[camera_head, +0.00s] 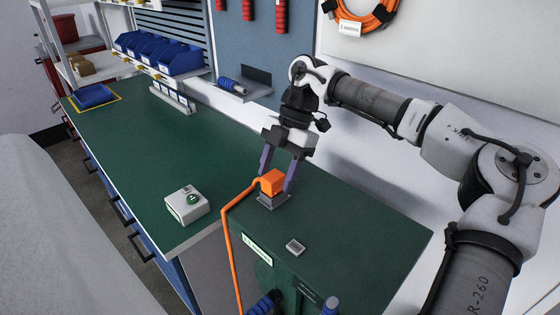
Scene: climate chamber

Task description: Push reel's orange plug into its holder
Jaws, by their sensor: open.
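The orange plug (272,181) is a block with an orange cable (226,222) running from its left side down past the front edge. It sits at the grey holder (273,201) on the green cabinet top; how deep it sits I cannot tell. My gripper (277,179) points down over the plug from behind. Its two purple-grey fingers are open, one on each side of the plug. Whether a finger touches the plug I cannot tell. The reel itself is not clearly visible.
A white box with a green button (187,205) stands on the green bench (130,150) to the left. Blue bins (165,52) and a wall shelf (248,84) are behind. The middle of the bench is clear.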

